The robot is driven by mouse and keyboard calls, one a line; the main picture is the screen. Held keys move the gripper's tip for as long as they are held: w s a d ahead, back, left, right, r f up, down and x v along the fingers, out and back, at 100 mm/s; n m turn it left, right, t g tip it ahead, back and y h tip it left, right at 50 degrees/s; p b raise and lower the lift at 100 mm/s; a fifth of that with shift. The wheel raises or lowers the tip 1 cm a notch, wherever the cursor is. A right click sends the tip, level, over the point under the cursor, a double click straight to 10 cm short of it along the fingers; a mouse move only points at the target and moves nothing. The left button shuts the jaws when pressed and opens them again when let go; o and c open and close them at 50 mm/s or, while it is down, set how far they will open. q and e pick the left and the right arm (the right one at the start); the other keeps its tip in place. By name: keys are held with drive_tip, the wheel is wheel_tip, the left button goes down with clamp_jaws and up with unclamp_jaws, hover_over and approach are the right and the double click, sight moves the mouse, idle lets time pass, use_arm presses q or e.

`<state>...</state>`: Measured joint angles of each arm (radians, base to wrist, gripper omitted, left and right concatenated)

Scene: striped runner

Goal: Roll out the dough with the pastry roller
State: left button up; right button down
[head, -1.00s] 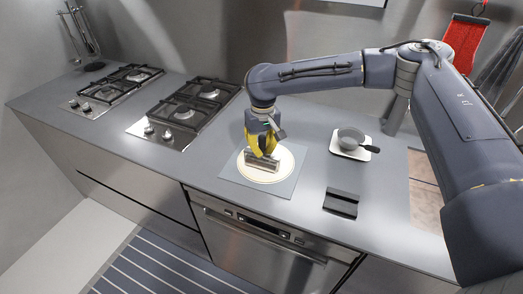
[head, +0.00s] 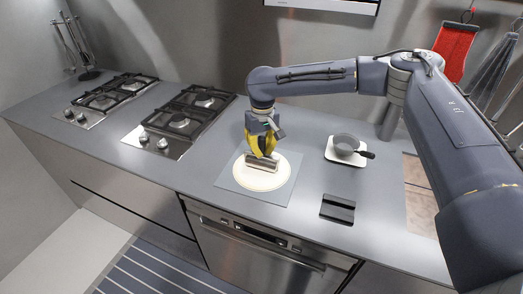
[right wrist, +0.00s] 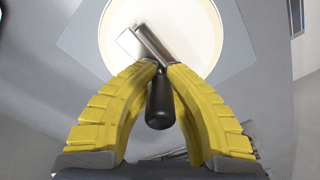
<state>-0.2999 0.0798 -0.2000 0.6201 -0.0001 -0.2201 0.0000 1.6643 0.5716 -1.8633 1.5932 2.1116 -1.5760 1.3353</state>
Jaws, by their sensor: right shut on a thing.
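The dough (head: 262,183) is a flat, pale round disc on a grey mat (head: 229,181) on the counter. My right gripper (head: 262,151), with yellow fingers, is shut on the pastry roller (head: 262,163). The roller's silvery metal cylinder lies over the back part of the dough; I cannot tell how firmly it presses. In the right wrist view the dough (right wrist: 200,40) fills the top middle. The roller (right wrist: 150,45) slants across it there, and its black handle runs between the fingertips (right wrist: 160,66). My left gripper is out of view.
A dark holder (head: 338,209) lies near the counter's front edge. Two gas hobs (head: 182,122) are at the left. A red cloth (head: 455,42) hangs on the back wall.

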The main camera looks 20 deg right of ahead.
drive_tip(key=shift+w+d+f, duration=0.1)
drive_tip(key=shift+w+d, duration=0.5)
drive_tip(key=shift+w, duration=0.2)
drive_tip(key=shift+w+d+f, duration=0.1)
drive_tip(key=shift+w+d, duration=0.5)
drive_tip(key=shift+w, duration=0.15)
wheel_tip(320, 180, up, 6)
drive_tip(key=shift+r, duration=0.1)
idle(0.6)
